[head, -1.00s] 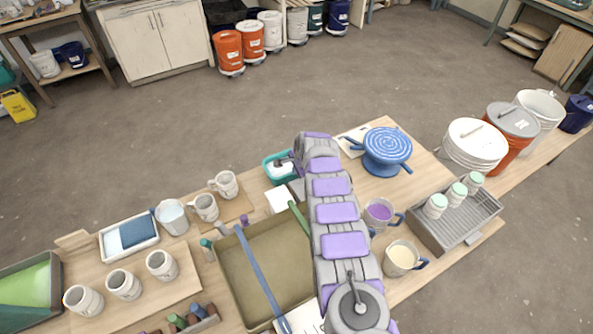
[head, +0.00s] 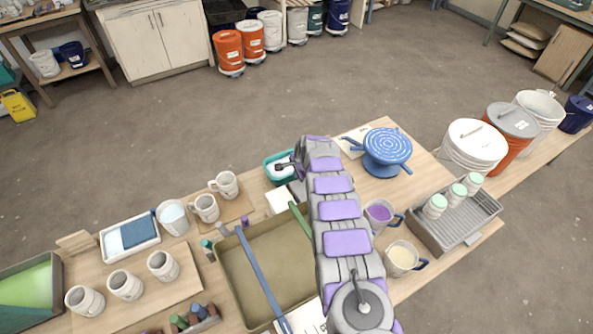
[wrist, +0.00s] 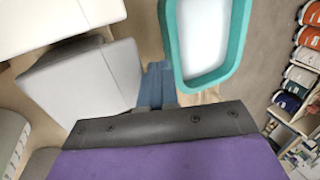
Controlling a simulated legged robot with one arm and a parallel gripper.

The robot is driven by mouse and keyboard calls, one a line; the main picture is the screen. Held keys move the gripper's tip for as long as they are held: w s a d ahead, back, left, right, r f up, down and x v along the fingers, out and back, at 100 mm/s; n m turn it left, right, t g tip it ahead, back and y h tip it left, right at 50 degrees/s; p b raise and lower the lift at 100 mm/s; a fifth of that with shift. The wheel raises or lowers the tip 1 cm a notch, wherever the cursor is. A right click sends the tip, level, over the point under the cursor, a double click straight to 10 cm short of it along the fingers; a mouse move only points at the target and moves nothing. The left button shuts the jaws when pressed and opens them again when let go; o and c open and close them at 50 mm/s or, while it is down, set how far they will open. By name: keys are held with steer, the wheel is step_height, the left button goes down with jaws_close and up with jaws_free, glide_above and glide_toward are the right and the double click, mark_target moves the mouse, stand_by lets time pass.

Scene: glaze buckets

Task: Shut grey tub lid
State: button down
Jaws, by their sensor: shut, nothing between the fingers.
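The grey tub (wrist: 62,52) is at the left of the wrist view, with a broad pale grey panel (wrist: 82,84) that looks like its lid. The panel seems tilted against the tub, but I cannot tell how far open it is. In the head view, only a small grey part (head: 297,188) shows beside my arm, which hides the rest. My gripper (wrist: 157,68) shows in the wrist view as two blue-grey fingers side by side, shut and empty. It is just right of the grey panel; I cannot tell whether they touch.
A teal tub (wrist: 238,40) with white contents is close to the right of my fingers. A white box (wrist: 60,18) is beyond the grey tub. A blue turntable (head: 387,150), mugs and a tan tray (head: 240,262) crowd the table around my arm.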

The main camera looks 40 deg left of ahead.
steer(key=shift+d, duration=0.35)
steer(key=v, duration=1.7)
steer(key=shift+p, duration=0.45)
steer(key=shift+s, duration=0.15)
